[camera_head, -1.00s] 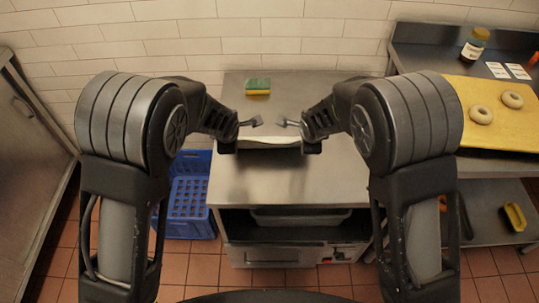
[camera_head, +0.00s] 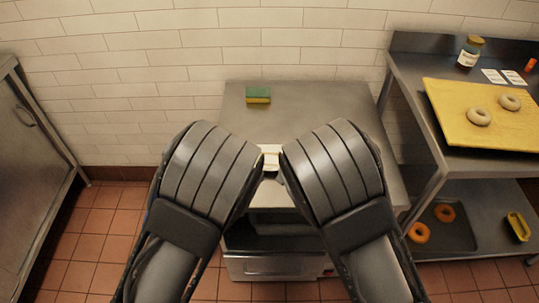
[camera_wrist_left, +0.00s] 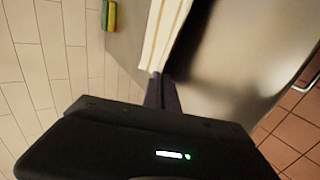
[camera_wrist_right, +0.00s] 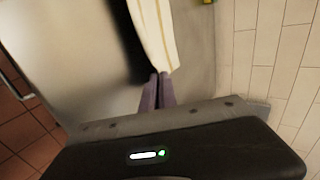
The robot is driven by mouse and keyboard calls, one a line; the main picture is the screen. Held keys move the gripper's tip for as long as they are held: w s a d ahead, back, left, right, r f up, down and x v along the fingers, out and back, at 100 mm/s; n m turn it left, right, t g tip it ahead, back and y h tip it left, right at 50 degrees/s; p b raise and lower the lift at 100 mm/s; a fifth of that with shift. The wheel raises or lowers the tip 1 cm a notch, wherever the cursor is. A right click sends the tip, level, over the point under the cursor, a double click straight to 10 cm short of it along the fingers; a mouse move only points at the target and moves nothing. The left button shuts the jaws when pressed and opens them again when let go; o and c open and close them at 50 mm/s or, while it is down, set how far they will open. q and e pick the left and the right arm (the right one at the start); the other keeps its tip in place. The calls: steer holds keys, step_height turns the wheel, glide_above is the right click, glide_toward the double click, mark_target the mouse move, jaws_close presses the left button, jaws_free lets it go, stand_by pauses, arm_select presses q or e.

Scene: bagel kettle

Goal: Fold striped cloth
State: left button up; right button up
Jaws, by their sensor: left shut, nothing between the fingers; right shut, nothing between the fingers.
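The striped cloth is pale with thin yellowish stripes. It shows as a narrow strip in the left wrist view (camera_wrist_left: 165,32) and in the right wrist view (camera_wrist_right: 153,32). My left gripper (camera_wrist_left: 157,78) is shut, its fingertips at the near end of the strip. My right gripper (camera_wrist_right: 156,78) is shut too, its fingertips at the cloth's near end. I cannot tell from the pictures whether either touches it. In the head view my arms hide both grippers and most of the cloth.
The steel table (camera_head: 330,105) has clear room at its back. A green and yellow sponge (camera_head: 258,95) lies at its back left. At the right, a yellow board (camera_head: 500,135) holds two pale bagels (camera_head: 479,116) beside a jar (camera_head: 470,52). Orange rings (camera_head: 419,232) lie on the shelf below.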

arm_select(q)
steer(key=o, duration=0.8)
arm_select(e)
steer(key=o, duration=0.8)
arm_select(q)
steer(key=shift+s+r, duration=0.1)
steer(key=shift+r, duration=0.45)
arm_select(e)
steer(key=shift+s+r, duration=0.1)
steer(key=shift+r, duration=0.45)
arm_select(q)
steer(key=s+r, duration=0.4)
steer(key=r, duration=0.1)
steer(key=s+r, duration=0.1)
steer(key=r, duration=0.2)
steer(key=shift+s, duration=0.4)
arm_select(e)
steer(key=s+r, duration=0.4)
steer(key=r, duration=0.1)
steer(key=s+r, duration=0.1)
steer(key=r, duration=0.2)
steer(key=shift+s, duration=0.4)
